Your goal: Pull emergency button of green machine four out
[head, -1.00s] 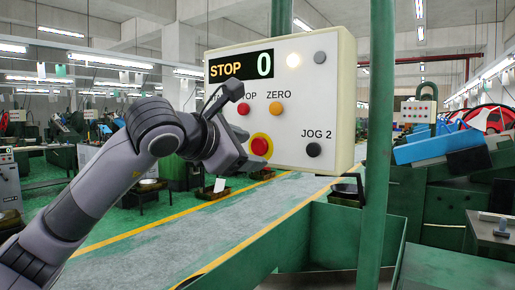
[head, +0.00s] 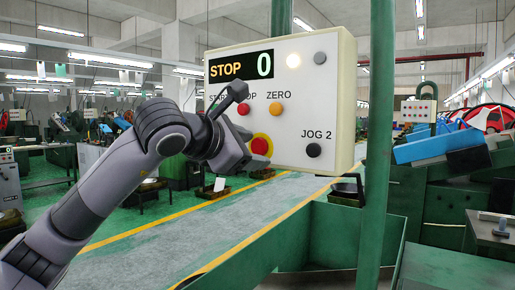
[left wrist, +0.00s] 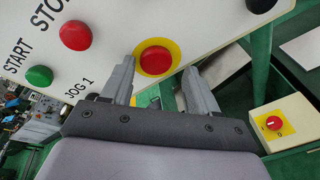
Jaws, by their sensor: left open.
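The control panel (head: 330,100) is a cream box with a display reading STOP and 0. Its emergency button (head: 260,146) is a red knob on a yellow round plate, low on the panel's front. In the left wrist view the emergency button (left wrist: 156,60) lies just beyond and between the fingertips. My left gripper (left wrist: 158,75) is open and empty, its two fingers to either side of the yellow plate's near edge. In the head view my left gripper (head: 243,155) is by the button and partly covers the plate. My right gripper is not in view.
A red STOP button (left wrist: 75,35), a green START button (left wrist: 39,76) and a black JOG 1 button (left wrist: 92,97) are near the left finger. A green post (head: 378,150) stands right of the panel. A box with a red switch (left wrist: 273,123) shows lower right.

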